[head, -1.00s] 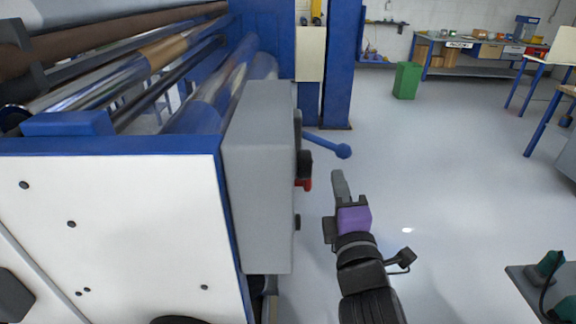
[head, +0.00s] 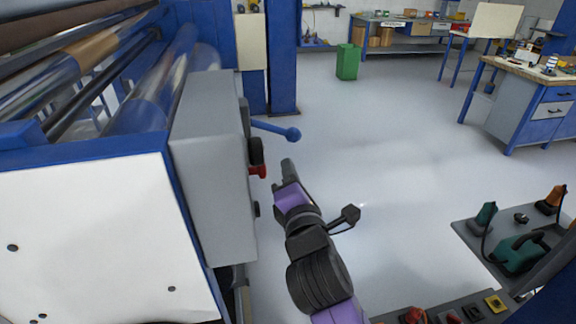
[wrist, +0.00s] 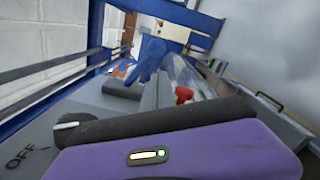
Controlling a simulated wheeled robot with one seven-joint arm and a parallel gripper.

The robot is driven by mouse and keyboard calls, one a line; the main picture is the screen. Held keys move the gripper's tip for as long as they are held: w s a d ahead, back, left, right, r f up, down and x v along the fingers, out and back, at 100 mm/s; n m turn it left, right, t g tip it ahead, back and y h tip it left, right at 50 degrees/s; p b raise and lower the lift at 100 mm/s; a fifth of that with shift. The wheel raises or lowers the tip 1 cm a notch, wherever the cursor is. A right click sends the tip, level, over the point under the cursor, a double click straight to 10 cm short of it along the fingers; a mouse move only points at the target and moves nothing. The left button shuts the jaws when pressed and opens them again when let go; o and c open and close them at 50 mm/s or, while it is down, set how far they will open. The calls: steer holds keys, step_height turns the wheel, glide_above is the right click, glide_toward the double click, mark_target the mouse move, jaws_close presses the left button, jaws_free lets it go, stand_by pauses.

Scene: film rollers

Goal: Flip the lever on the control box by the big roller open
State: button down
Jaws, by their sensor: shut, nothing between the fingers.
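The grey control box (head: 208,165) stands at the end of the big roller (head: 165,90). On its right face are a small red handle (head: 257,171) and a black part (head: 256,150) just above it. A blue rod with a ball end (head: 292,134) sticks out behind. My gripper (head: 288,166) is shut and empty, a little right of the red handle and seemingly apart from it. In the wrist view, the red handle (wrist: 183,94) shows beyond my purple gripper body, with the blue rod (wrist: 150,60) further off. An "OFF" marking shows on a grey face (wrist: 30,150) at left.
Open floor (head: 390,140) lies to the right of my arm. A dark tray (head: 500,245) with green and orange tools is at the lower right. A green bin (head: 347,62), a blue post (head: 284,60) and workbenches (head: 520,100) stand further back.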

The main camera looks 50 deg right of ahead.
mark_target(279, 130)
steer(key=x, duration=0.7)
steer(key=shift+w+d+p, duration=0.25)
steer(key=shift+w+p, duration=0.05)
steer(key=shift+p, duration=0.15)
steer(key=shift+w+r, duration=0.1)
